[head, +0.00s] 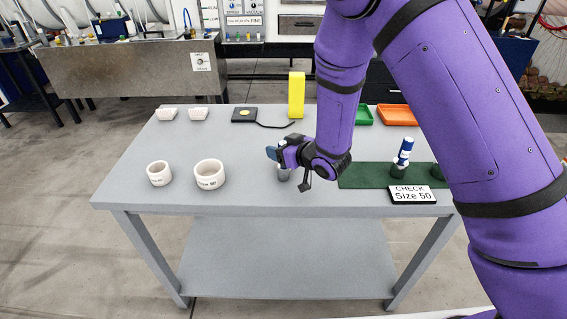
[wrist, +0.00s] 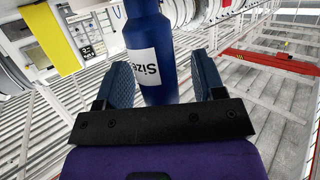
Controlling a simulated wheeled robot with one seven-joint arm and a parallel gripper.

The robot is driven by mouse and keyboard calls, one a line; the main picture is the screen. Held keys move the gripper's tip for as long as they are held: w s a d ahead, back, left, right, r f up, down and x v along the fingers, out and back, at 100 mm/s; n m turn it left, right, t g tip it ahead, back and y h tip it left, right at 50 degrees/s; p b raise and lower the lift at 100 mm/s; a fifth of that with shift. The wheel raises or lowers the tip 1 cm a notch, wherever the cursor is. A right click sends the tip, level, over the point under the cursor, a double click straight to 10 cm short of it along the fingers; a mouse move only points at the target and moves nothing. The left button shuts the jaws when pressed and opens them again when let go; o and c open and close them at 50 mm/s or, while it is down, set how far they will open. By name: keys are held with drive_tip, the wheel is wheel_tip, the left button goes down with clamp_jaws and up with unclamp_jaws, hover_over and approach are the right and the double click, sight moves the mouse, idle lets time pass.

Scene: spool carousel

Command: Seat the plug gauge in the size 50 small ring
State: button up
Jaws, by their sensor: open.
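My gripper (head: 273,153) is low over the middle of the grey table, pointing left. In the wrist view its open fingers (wrist: 162,64) stand on either side of a blue plug gauge (wrist: 151,30) with a white "Size" label; the number is hidden. Whether the fingers touch it I cannot tell. In the head view a grey end (head: 284,174) shows just below the gripper; the rest is hidden. Two white rings stand at the left: a smaller one (head: 159,173) and a larger one (head: 209,174). Their lettering is too small to read surely.
Another blue-and-white gauge (head: 404,151) stands tilted on the green mat (head: 365,176), behind a "CHECK Size 50" sign (head: 412,194). At the back are a yellow block (head: 297,95), a black pad (head: 244,115), and green (head: 363,115) and orange (head: 397,115) trays. The table between rings and gripper is clear.

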drive_tip(key=shift+w+a+f, duration=0.15)
drive_tip(key=shift+w+a, duration=0.2)
drive_tip(key=shift+w, duration=0.05)
drive_tip(key=c, duration=1.2)
drive_tip(key=shift+o, duration=0.2)
drive_tip(key=shift+r, duration=0.2)
